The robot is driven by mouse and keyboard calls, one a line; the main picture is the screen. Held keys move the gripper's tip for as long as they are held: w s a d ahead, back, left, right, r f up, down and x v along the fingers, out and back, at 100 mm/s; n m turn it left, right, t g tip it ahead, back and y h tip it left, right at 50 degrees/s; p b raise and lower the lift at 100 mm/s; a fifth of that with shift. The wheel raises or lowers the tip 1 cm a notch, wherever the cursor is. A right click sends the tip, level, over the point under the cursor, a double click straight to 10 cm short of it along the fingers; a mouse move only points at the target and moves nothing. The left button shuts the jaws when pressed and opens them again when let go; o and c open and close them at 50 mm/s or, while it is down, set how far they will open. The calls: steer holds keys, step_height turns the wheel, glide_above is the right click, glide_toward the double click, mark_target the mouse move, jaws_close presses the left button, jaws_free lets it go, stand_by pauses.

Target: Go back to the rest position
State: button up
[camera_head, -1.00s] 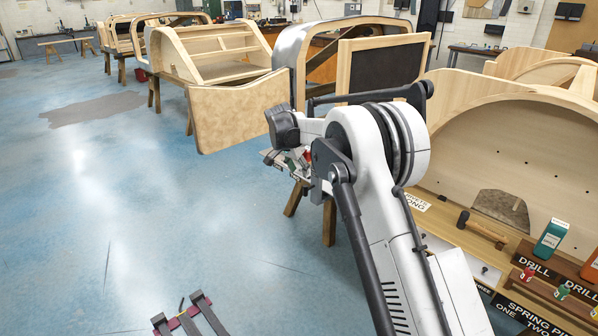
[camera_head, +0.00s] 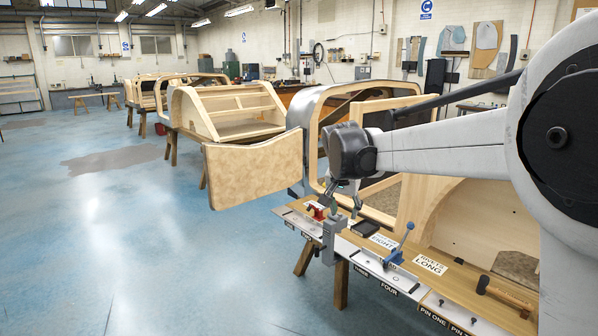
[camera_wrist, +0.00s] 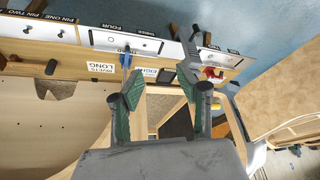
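My gripper (camera_head: 345,208) hangs from my arm above the wooden workbench (camera_head: 455,295), near its far left end. The gripper is open and empty. Whether the fingertips touch anything below cannot be told.
A grey vise (camera_head: 333,238), a red tool (camera_head: 317,211) and a blue tool (camera_head: 399,246) are near the gripper. A mallet (camera_head: 500,296) lies farther right. A curved panel (camera_head: 253,168) and wooden frames (camera_head: 225,110) stand behind. The blue floor at left is clear.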

steer(key=s+d+r+n+t+y, duration=0.1)
steer(key=s+d+n, duration=0.15)
steer(key=s, duration=1.25)
steer(key=s+d+n+t, duration=0.1)
steer(key=s+d, duration=0.3)
steer(key=s, duration=1.1)
steer(key=s+d+f+n, duration=0.1)
steer(key=s+f, duration=0.4)
steer(key=s, duration=0.4)
steer(key=shift+f+t, duration=0.2)
steer(key=shift+t, duration=0.1)
steer(key=shift+d, duration=0.1)
